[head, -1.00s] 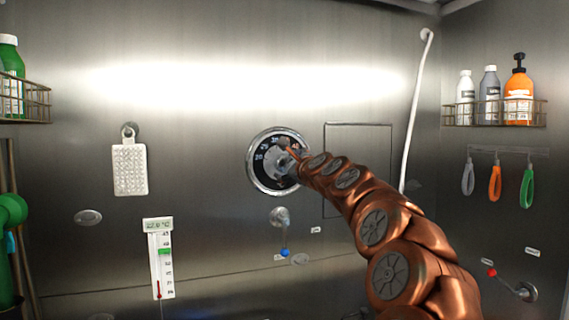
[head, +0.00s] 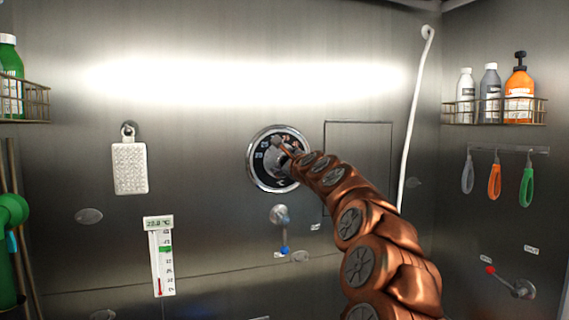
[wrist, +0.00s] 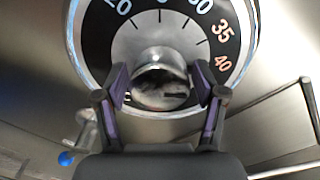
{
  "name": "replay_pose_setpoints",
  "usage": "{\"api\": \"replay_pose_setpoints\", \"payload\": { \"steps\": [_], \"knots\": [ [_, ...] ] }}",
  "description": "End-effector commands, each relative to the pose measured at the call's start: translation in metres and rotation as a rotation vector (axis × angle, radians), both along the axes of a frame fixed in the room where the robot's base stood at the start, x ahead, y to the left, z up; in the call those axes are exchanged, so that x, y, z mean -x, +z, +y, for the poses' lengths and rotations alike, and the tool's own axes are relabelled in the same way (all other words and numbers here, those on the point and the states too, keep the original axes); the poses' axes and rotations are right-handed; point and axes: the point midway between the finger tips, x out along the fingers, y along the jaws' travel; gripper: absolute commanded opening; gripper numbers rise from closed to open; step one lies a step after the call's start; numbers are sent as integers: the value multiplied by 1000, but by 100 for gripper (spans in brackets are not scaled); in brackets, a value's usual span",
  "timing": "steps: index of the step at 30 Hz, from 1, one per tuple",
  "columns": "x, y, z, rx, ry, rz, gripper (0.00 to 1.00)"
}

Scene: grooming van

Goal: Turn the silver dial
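The silver dial (wrist: 160,92) is a round metal knob in the middle of a black ring with numbers from 20 up to 40. In the head view the ring of the dial (head: 255,172) is on the back wall near the middle. My gripper (wrist: 162,82) has its two purple-padded fingers on either side of the knob, their tips against its sides. In the head view my gripper (head: 286,152) reaches the dial from the right and hides part of its face. The knob's pointer mark is not clear.
A thermometer (head: 161,265) and a white brush (head: 130,168) are on the wall to the left. A small blue-tipped lever (head: 284,238) sits below the dial. A white hose (head: 412,125) hangs on the right. Bottle racks (head: 495,112) are at the sides.

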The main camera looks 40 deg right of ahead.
Motion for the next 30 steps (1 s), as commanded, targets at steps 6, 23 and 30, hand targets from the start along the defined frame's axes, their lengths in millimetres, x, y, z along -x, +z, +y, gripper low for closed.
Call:
{"api": "replay_pose_setpoints", "payload": {
  "steps": [6, 23, 30],
  "knots": [
    [0, -1, 1, 0, 1, 1, 43],
    [-1, 0, 1, 20, 0, 5, 21],
    [-1, 0, 1, 129, 1, 33, 21]
  ]
}}
